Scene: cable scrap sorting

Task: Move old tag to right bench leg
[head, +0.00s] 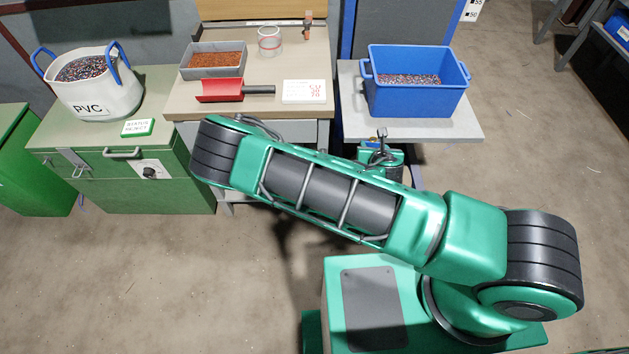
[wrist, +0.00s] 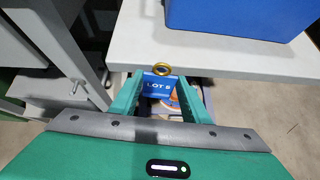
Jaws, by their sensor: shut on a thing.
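A blue tag marked LOT 8 (wrist: 158,85) sits between the two green fingers of my gripper (wrist: 160,92) in the wrist view. The gripper is shut on it. A brass-coloured ring (wrist: 162,69) is at the tag's top, by the front edge of the light grey bench (wrist: 235,50). I cannot tell whether the ring touches the bench or hangs on anything. The same bench shows in the head view (head: 440,128); my arm hides most of its front underside and legs there. Which leg is the right one is not clear.
A blue crate of granules (head: 415,100) stands on the grey bench. To its left are a beige workbench (head: 275,105) with a red scoop (head: 222,92) and a green cabinet (head: 150,190) with a PVC bag (head: 95,85). Floor at the right is clear.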

